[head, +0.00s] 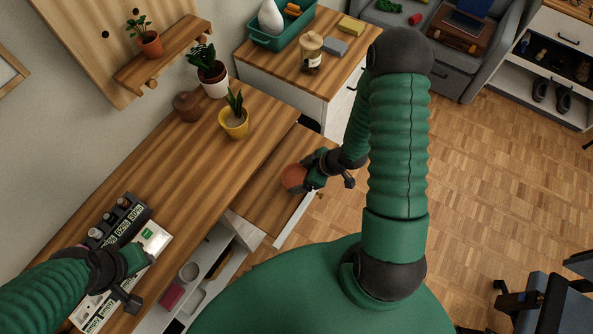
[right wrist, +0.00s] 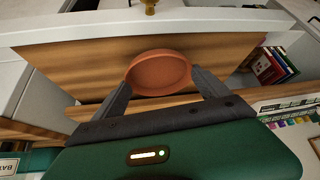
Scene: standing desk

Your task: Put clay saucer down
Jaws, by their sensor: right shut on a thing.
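The clay saucer (head: 294,177) is a round, shallow, orange-brown dish. My right gripper (head: 308,180) is shut on it, over the lower wooden surface (head: 262,198) beside the desk. In the right wrist view the saucer (right wrist: 158,76) sits between the two dark fingertips of my right gripper (right wrist: 160,80), with wood behind it. I cannot tell whether the saucer touches the wood. My left gripper (head: 143,262) is at the lower left, over the desk; its fingertips are not clear.
A yellow potted plant (head: 234,122), a white potted plant (head: 213,83) and a brown pot (head: 187,106) stand on the wooden desk (head: 165,170). A cabinet with a jar (head: 311,52) stands behind. The lower wooden surface has bare room around the saucer.

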